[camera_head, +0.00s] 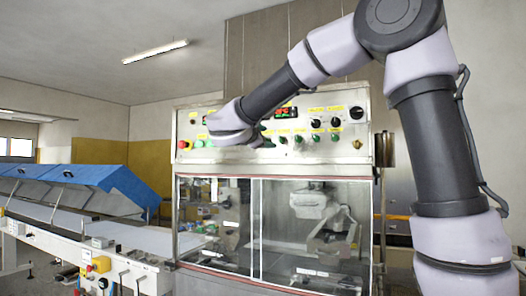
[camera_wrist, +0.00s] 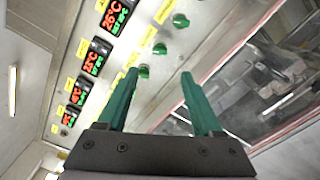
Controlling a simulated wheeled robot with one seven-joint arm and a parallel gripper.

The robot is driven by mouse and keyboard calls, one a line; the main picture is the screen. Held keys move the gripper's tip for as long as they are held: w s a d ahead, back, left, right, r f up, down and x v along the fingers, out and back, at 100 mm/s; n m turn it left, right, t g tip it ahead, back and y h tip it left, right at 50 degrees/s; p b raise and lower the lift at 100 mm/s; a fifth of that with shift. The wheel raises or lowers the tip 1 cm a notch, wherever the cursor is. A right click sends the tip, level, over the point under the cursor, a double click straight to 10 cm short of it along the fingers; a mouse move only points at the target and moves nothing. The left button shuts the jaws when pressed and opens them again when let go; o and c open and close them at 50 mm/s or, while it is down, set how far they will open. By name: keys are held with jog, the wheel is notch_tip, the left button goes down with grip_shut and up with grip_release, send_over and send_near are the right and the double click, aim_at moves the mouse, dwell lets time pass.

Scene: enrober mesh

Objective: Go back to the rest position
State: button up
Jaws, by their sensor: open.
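My gripper (camera_wrist: 160,78) shows in the wrist view with its two green fingers spread apart and nothing between them. It is in front of the control panel (camera_wrist: 78,40), which has red and green temperature displays, yellow labels and green knobs (camera_wrist: 159,48). In the head view my arm reaches from the right across to the panel (camera_head: 330,113) of the enrober machine. My wrist covers part of the panel's left half, and the fingers are mostly hidden there. I cannot tell whether the fingertips touch the panel.
Below the panel is a glass-fronted cabinet (camera_head: 225,267) with machinery inside. To the left run a conveyor (camera_head: 140,237) and a blue-covered tunnel (camera_head: 85,177). A red button (camera_head: 182,144) sits at the panel's left end. Open air lies above the machine and conveyor.

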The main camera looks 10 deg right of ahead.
jog(key=shift+d, duration=0.1)
jog(key=s+d+f+m+g+y, duration=0.2)
jog(key=s+d+f+m+g, duration=0.25)
jog(key=s+d+f, duration=0.3)
jog(key=s+d+f+m+g+y, duration=0.1)
jog(key=s+d+f+m+g, duration=0.4)
jog(key=d, duration=0.4)
jog(key=s+a+f+m+y, duration=0.2)
jog(key=s+f+m+y, duration=0.1)
jog(key=s+m, duration=0.3)
jog(key=s+a+f+m+t+y, duration=0.1)
jog(key=s+a+f+m+y, duration=0.1)
jog(key=s+m+y, duration=0.3)
jog(key=s+f+m, duration=0.1)
jog(key=s, duration=0.2)
jog(key=shift+s+f+y, duration=0.25)
jog(key=shift+f+y, duration=0.05)
